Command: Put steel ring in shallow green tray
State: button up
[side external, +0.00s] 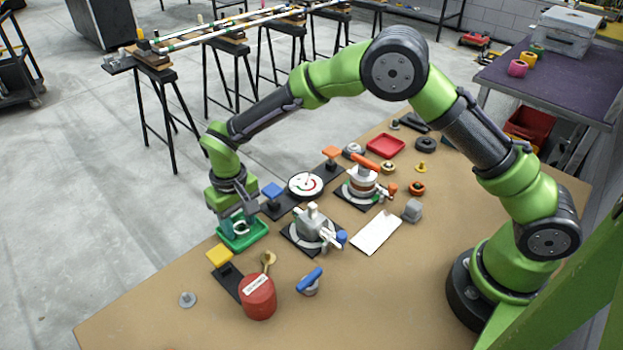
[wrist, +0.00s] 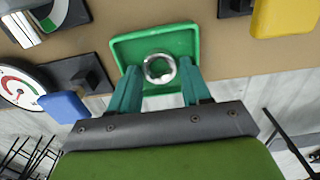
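The steel ring (wrist: 160,68) shows in the wrist view inside the outline of the shallow green tray (wrist: 125,48), near its middle, and appears to lie on the tray floor. My gripper (wrist: 159,70) points down over the tray, one teal finger on each side of the ring. The fingers are spread wider than the ring, with green showing between each finger and the ring. In the side view the tray (side external: 257,240) sits near the table's far left edge, and my gripper (side external: 240,222) hides part of the ring and tray.
A yellow-topped block (side external: 219,256) and a red canister (side external: 258,297) stand in front of the tray. A blue-topped block (side external: 271,191) and a round dial gauge (side external: 306,184) stand beyond it to the right. The table's front left is mostly clear.

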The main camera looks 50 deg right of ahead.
jog(key=shift+r, duration=0.1)
notch_tip(320, 180, up, 12)
jog(key=s+d+r+t+y, duration=0.1)
jog(key=s+d+r, duration=0.3)
jog(key=d+r, duration=0.3)
jog(key=s+d+r+m+t, duration=0.2)
jog(key=s+d, duration=0.4)
jog(key=s, duration=0.3)
jog(key=s+d+r+m+t+y, duration=0.1)
jog(key=s+d+t, duration=0.3)
jog(key=s, duration=0.5)
jog(key=shift+s+d+r+m, duration=0.2)
jog(key=shift+d+r+m, duration=0.3)
jog(key=shift+d+r, duration=0.35)
jog(key=shift+o, duration=0.2)
